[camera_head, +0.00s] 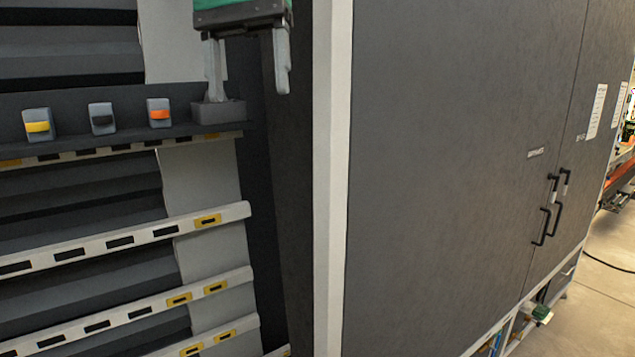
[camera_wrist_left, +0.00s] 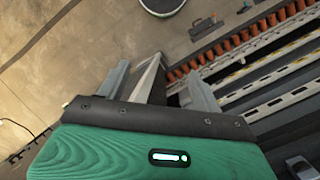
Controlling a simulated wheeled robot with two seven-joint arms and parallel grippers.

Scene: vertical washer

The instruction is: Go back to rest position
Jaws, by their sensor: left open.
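My left gripper (camera_head: 249,95) hangs down from the top of the head view, with its green body cut off by the picture edge. Its two grey fingers are spread apart and I see nothing held between them. The left finger's tip overlaps a small grey block (camera_head: 219,113) at the right end of a dark ledge; I cannot tell whether they touch. The spread fingers also show in the left wrist view (camera_wrist_left: 157,75), with a grey wedge-like shape seen between them. My right gripper is not in view.
Small grey switch-like blocks with yellow (camera_head: 38,125), black (camera_head: 102,118) and orange (camera_head: 159,113) parts line the ledge. Slotted pale rails (camera_head: 120,240) run below. A pale post (camera_head: 330,180) and dark cabinet doors (camera_head: 450,150) stand to the right. Open floor (camera_head: 585,310) shows at lower right.

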